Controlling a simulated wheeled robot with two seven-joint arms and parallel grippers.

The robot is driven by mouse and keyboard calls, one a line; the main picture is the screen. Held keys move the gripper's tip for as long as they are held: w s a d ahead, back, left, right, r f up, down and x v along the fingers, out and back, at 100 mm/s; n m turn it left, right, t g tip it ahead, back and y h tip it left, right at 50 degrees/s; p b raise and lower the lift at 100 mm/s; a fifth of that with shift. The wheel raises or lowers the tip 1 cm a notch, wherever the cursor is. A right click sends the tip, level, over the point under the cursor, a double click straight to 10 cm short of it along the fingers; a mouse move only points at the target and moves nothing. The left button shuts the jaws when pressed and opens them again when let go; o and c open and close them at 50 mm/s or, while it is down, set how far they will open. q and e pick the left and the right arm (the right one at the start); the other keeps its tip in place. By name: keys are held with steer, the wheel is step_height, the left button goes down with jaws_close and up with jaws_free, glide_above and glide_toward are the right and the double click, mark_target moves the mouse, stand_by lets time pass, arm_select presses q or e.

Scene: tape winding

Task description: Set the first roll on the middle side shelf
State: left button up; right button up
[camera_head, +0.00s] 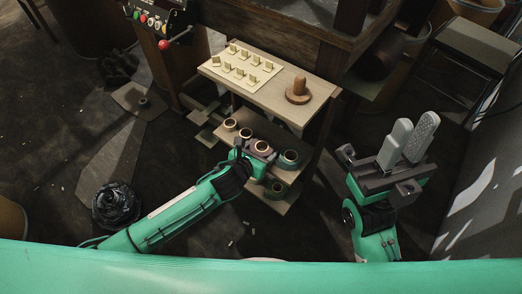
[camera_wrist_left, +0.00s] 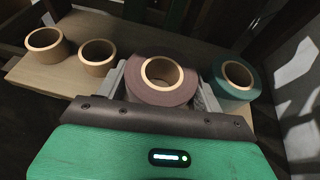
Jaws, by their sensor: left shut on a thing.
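My left gripper (camera_head: 255,158) is shut on a mauve-brown roll (camera_wrist_left: 158,96) with a tan core. Its grey fingers are on either side of the roll in the left wrist view. The roll is upright, hole facing up, over the front of the middle side shelf (camera_head: 262,130). I cannot tell whether its underside touches the board. Two smaller tan rolls (camera_wrist_left: 46,47) (camera_wrist_left: 97,63) stand to its left, and a teal roll (camera_wrist_left: 237,88) stands close on its right. My right gripper (camera_head: 407,143) is open and empty, right of the shelves.
The top board (camera_head: 268,97) carries a pale plate with several upright pieces (camera_head: 240,66) and a wooden spindle (camera_head: 298,91). A black bag (camera_head: 116,204) lies on the floor at left. A control box (camera_head: 155,20) stands behind.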

arm_select(q)
steer(key=shift+f, duration=0.1)
steer(key=o, duration=0.8)
